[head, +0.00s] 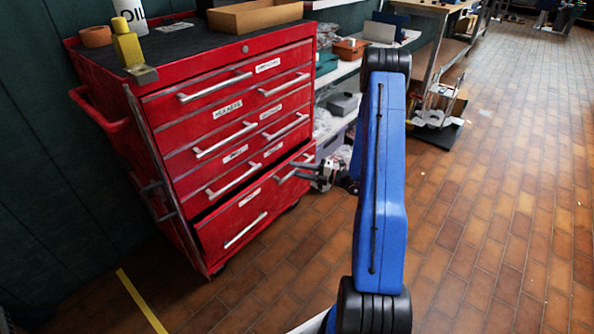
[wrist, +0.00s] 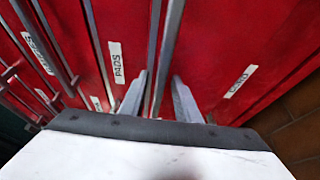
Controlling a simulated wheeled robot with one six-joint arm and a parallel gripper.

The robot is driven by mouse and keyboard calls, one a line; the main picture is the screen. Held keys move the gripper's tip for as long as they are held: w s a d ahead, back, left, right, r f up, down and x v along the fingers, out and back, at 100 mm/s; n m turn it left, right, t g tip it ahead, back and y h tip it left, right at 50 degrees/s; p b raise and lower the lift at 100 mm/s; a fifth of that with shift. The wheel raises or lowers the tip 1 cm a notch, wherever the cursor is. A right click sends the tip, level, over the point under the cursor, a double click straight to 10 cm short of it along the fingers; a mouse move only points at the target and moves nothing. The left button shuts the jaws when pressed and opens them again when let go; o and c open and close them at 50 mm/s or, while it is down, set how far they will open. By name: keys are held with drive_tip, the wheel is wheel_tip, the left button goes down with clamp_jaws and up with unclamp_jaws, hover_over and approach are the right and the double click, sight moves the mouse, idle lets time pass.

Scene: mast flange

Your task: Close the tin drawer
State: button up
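The red tool cabinet (head: 175,150) has two columns of drawers with metal bar handles and white labels. The lower left drawer (head: 225,226) has a dark gap along its top and seems to stand out a little. I cannot read a tin label on any drawer. My gripper (head: 304,172) is at the lower right drawers, close to a bar handle (head: 290,174). In the wrist view my gripper (wrist: 160,92) has its fingers apart, with a handle bar (wrist: 170,45) running between them. I cannot tell whether they touch it. Labels reading PADS (wrist: 117,62) and CORD (wrist: 240,82) lie on either side.
A yellow bottle (head: 127,45), a white oil container (head: 131,14) and a brown tray (head: 254,16) stand on the cabinet top. Shelves with boxes (head: 345,104) are behind my arm. The tiled floor (head: 480,240) at right is clear.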

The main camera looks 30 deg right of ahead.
clamp_jaws()
drive_tip(key=shift+w+a, duration=0.25)
drive_tip(key=shift+w, duration=0.45)
drive_tip(key=shift+w+a, duration=0.25)
drive_tip(key=shift+w, duration=0.45)
drive_tip(key=shift+w+a, duration=0.25)
drive_tip(key=shift+w, duration=0.45)
unclamp_jaws()
drive_tip(key=shift+w, duration=0.1)
drive_tip(key=v, duration=1.7)
drive_tip(key=shift+d, duration=0.2)
